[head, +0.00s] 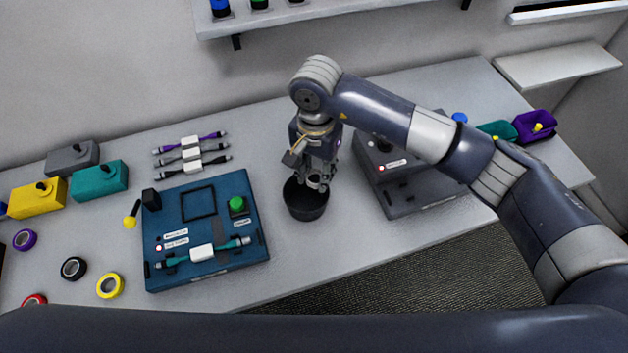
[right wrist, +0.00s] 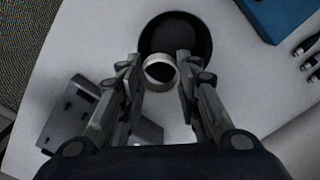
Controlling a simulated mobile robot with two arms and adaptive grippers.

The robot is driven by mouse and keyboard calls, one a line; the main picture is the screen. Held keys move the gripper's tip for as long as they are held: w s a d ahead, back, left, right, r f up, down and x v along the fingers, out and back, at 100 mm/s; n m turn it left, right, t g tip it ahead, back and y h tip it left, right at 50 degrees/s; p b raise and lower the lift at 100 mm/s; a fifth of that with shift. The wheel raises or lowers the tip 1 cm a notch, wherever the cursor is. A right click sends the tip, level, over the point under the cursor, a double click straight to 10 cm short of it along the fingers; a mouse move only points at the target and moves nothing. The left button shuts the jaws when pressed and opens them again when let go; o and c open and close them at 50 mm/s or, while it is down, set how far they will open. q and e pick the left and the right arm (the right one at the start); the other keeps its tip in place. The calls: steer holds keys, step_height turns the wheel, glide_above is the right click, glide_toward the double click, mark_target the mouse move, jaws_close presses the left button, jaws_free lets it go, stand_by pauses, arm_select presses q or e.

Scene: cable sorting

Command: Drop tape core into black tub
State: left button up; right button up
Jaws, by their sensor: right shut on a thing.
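The black tub (head: 306,204) stands on the table, right of the blue board. In the right wrist view the tub (right wrist: 204,42) is at the top centre. My right gripper (head: 318,180) is over the tub, pointing down. It is shut on the tape core (right wrist: 160,70), a pale grey ring held between the fingertips and overlapping the tub's near rim in the right wrist view. The tape core also shows small in the head view (head: 316,180). Its exact height above the rim is hard to tell. My left gripper is not in view.
The blue board (head: 222,220) with a green button and a cable lies left of the tub. A dark grey fixture (head: 405,197) stands close on the right. Tape rolls, including a yellow one (head: 110,285), and several cables (head: 192,155) lie left.

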steer(key=f, duration=0.2)
steer(key=f+b, duration=0.1)
steer(key=f, duration=0.3)
steer(key=shift+a+b, duration=0.3)
steer(key=shift+r, duration=0.1)
steer(key=o, duration=0.7)
steer(key=shift+o, duration=0.2)
step_height(320, 180, up, 12)
